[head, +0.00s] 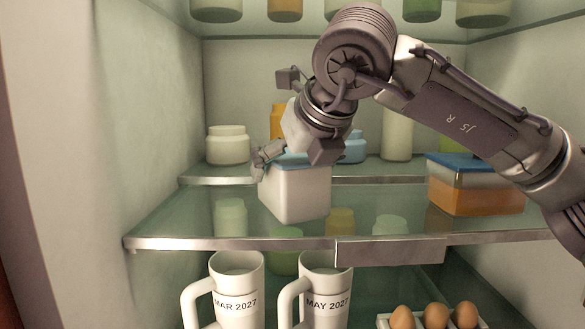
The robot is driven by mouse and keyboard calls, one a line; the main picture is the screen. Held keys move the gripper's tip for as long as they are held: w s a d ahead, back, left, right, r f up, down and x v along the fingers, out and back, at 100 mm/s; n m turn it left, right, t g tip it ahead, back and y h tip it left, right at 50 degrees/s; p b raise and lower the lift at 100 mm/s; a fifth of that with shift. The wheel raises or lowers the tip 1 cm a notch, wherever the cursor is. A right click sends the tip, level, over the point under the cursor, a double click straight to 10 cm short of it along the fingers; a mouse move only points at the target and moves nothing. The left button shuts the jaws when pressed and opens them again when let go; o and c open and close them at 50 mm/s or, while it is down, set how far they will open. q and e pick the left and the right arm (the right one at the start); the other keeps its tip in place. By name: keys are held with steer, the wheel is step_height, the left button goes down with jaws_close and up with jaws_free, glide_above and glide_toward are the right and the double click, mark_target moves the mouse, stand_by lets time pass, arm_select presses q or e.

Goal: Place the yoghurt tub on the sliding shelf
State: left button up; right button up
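A white tub with a blue lid (298,195), likely the yoghurt tub, is upright at the glass shelf (170,222) with the metal front edge, likely the sliding shelf. Whether its base touches the glass is hard to tell. My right gripper (292,158) reaches down from above at the tub's lid. One finger is at the lid's left side, and a dark finger part is near its right. The wrist hides part of the lid and the far finger's contact, so I cannot tell whether it grips. My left gripper is not in view.
A clear container with orange contents and blue lid (470,186) stands right on the same shelf. A cream jar (228,145) and other containers stand on the shelf behind. Below are white mugs (236,292) and eggs (435,316). Bare glass lies left of the tub.

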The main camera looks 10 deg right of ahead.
steer(key=shift+r, duration=0.15)
steer(key=b+v, duration=0.3)
steer(key=v, duration=0.9)
